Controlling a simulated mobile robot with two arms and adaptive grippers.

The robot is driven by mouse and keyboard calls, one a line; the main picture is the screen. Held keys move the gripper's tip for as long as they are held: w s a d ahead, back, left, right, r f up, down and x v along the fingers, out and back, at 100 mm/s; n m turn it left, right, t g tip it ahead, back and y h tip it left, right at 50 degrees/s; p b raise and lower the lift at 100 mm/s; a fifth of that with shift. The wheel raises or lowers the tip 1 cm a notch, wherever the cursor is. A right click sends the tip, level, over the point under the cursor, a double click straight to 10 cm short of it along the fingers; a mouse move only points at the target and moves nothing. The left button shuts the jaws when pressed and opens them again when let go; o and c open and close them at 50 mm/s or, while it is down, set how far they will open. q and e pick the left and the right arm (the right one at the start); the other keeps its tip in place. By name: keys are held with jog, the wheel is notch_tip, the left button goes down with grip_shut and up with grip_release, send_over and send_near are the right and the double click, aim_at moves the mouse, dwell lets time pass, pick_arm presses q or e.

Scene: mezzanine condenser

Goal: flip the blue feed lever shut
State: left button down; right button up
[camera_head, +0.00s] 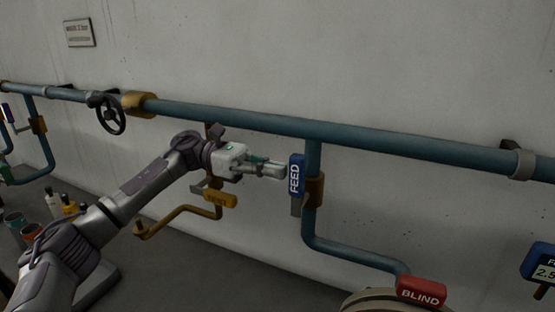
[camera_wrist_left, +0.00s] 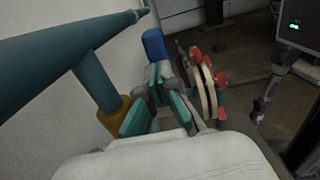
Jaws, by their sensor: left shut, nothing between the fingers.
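The blue feed lever (camera_head: 296,174), marked FEED, stands upright alongside the vertical branch pipe (camera_head: 313,155), in front of a brass valve body (camera_head: 315,190). In the left wrist view the blue lever (camera_wrist_left: 155,45) shows just beyond the fingertips. My left gripper (camera_head: 286,172) is shut and empty, reaching in from the left with its fingertips close to the left side of the lever. I cannot tell whether they touch it. In the wrist view the left gripper (camera_wrist_left: 160,80) shows teal finger pads. My right gripper is not in view.
A long horizontal pipe (camera_head: 400,143) runs along the wall above. Bottles (camera_head: 68,204) stand at left.

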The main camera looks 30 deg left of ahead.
pick_arm(q)
jog(key=shift+d, duration=0.45)
jog(key=shift+r, duration=0.1)
